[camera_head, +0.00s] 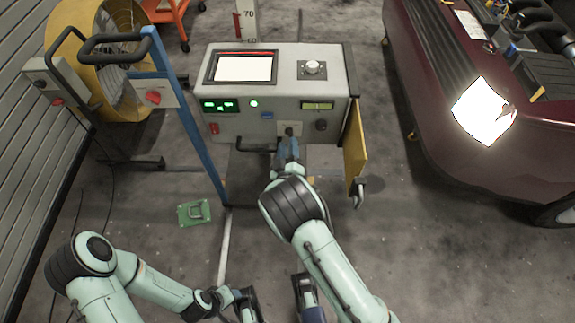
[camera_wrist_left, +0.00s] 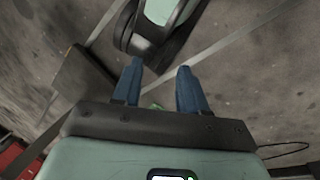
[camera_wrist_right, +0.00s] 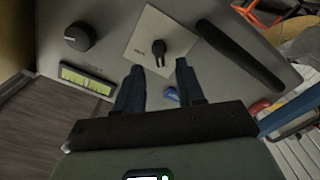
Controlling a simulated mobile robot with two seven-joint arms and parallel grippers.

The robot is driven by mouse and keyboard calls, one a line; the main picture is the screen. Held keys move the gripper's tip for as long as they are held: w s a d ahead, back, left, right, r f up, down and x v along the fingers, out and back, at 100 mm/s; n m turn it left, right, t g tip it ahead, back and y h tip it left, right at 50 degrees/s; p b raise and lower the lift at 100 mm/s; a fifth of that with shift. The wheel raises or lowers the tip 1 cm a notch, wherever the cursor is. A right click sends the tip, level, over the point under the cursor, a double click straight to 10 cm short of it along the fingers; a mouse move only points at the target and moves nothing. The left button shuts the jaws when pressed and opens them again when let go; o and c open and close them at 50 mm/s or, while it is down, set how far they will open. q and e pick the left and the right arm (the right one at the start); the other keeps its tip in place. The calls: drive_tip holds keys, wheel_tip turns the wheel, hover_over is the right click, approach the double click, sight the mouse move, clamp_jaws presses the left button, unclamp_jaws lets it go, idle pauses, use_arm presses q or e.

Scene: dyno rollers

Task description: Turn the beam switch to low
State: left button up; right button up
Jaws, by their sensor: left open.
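The beam switch is most likely the small black knob (camera_wrist_right: 160,50) on a pale square plate (camera_wrist_right: 135,37) in the right wrist view. The plate (camera_head: 288,127) also shows on the front of the grey cabinet (camera_head: 240,128) in the head view. The label beside the knob is too small to read. My right gripper (camera_wrist_right: 157,67) is open, with its blue fingertips just short of the knob, one to each side; contact cannot be told. It shows in front of the plate in the head view (camera_head: 288,150). My left gripper (camera_wrist_left: 160,68) is open and empty, low over the floor.
A black round dial (camera_wrist_right: 79,36), a lit green display (camera_wrist_right: 86,80) and a dark bar handle (camera_wrist_right: 238,55) flank the plate. A yellow door (camera_head: 355,150) stands open at the cabinet's right. A blue post (camera_head: 190,125) stands left; a dark red car (camera_head: 450,110) is right.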

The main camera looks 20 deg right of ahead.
use_arm(q)
drive_tip(key=shift+s+d+r+g+p, duration=0.15)
drive_tip(key=shift+s+d+r+p, duration=0.1)
drive_tip(key=shift+s+r, duration=0.2)
drive_tip(key=shift+s+d+r+g+p, duration=0.15)
drive_tip(key=shift+s+d+r+p, duration=0.15)
drive_tip(key=shift+s, duration=0.2)
use_arm(e)
drive_tip(key=v, duration=1)
use_arm(q)
drive_tip(key=shift+a, duration=0.15)
